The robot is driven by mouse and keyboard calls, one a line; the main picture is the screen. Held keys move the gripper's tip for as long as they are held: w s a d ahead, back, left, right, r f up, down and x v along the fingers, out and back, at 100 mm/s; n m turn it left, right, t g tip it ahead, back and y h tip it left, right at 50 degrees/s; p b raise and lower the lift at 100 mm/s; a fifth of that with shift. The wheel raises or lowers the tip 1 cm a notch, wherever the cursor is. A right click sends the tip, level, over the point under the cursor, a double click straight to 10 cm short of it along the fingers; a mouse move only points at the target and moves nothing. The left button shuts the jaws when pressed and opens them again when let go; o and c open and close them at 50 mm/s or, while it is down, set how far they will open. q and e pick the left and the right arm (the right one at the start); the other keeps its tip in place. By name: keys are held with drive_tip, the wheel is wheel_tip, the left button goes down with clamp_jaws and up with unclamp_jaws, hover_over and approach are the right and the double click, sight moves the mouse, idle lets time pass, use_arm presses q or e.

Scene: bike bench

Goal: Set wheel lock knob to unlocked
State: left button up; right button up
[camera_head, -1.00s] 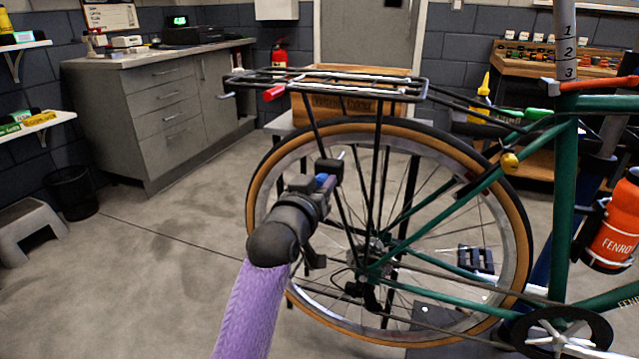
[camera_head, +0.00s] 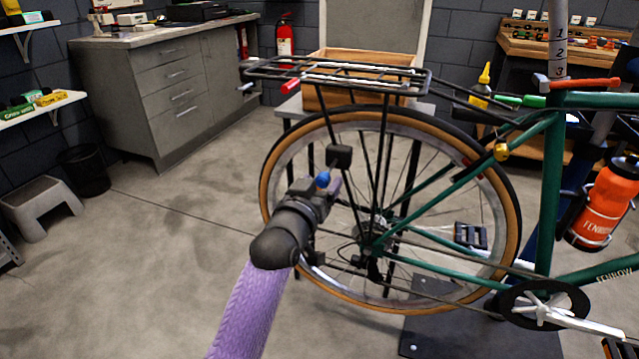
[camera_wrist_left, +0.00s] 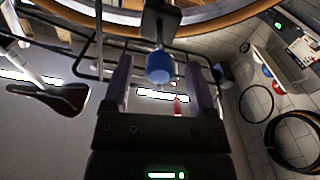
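The wheel lock is a black box (camera_head: 340,156) at the left side of the rear wheel (camera_head: 266,190), with a small blue knob (camera_head: 323,179) facing my left arm. The blue knob (camera_wrist_left: 159,67) also shows in the left wrist view, below the black box (camera_wrist_left: 160,22). My left gripper (camera_head: 326,186) is open. In the left wrist view its two fingers stand apart on either side of the knob (camera_wrist_left: 157,75), with a gap visible on both sides. Any mark showing the knob's setting cannot be read. My right gripper is not in view.
The green frame (camera_head: 549,200) and crank (camera_head: 545,306) are to the right.

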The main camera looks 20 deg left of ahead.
use_arm(q)
drive_tip(key=shift+s+r, duration=0.1)
drive_tip(key=shift+s, duration=0.15)
drive_tip(key=s+p, duration=0.5)
drive_tip(key=s, duration=0.4)
drive_tip(key=shift+s+a, duration=0.15)
drive_tip(key=shift+s, duration=0.1)
